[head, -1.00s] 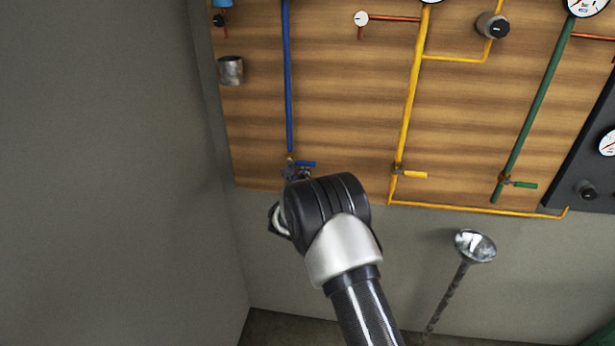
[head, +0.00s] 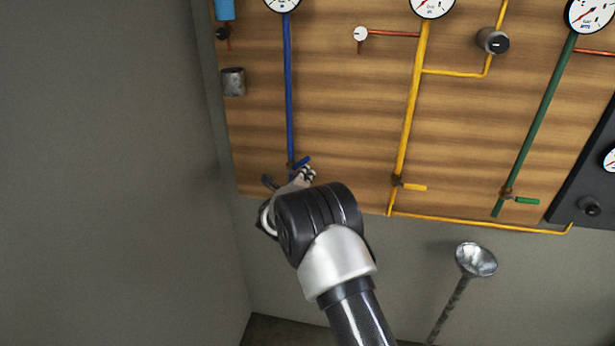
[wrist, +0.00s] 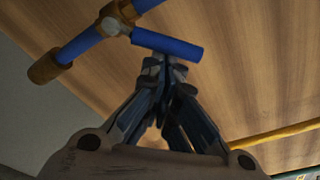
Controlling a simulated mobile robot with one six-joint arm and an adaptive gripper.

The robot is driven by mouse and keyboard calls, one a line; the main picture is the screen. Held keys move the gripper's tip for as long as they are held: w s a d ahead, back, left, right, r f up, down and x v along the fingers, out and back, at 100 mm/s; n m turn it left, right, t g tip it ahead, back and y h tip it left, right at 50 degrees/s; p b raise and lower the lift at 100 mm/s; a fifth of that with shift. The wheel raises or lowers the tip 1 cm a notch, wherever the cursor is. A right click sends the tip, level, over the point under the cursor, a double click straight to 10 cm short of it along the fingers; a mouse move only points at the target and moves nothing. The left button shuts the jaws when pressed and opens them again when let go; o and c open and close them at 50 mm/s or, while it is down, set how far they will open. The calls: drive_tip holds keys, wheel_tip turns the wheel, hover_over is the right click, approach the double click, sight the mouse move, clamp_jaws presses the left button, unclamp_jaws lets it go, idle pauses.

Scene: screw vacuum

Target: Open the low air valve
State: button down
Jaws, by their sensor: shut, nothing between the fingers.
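The blue valve handle (head: 302,162) sits at the lower end of the blue pipe (head: 289,90) on the wooden panel. In the head view it tilts up to the right. In the wrist view the blue handle (wrist: 168,44) reaches right from its brass valve body (wrist: 112,20). My gripper (head: 307,172) is shut and empty just below the handle. In the wrist view the closed fingertips (wrist: 163,66) are right under the handle, touching or nearly touching it. My wrist hides part of the panel's lower edge. No label names the low air valve.
A yellow valve handle (head: 414,187) and a green valve handle (head: 526,201) stick out to the right. A metal funnel (head: 476,259) stands below the panel. A grey wall (head: 110,170) is close on the left.

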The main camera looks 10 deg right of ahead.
sight(302, 163)
drive_tip(key=r+n, duration=0.1)
drive_tip(key=a+n+p, duration=0.1)
drive_tip(key=n, duration=0.1)
drive_tip(key=r+n, duration=0.1)
drive_tip(key=n, duration=0.1)
drive_tip(key=shift+w+a+r+h+p, duration=0.25)
drive_tip(key=shift+a+r+h+p, duration=0.05)
drive_tip(key=shift+r+h+p, duration=0.1)
drive_tip(key=shift+w+a+r+n, duration=0.2)
drive_tip(key=shift+a+r+n, duration=0.35)
drive_tip(key=shift+n, duration=0.45)
drive_tip(key=shift+a, duration=0.15)
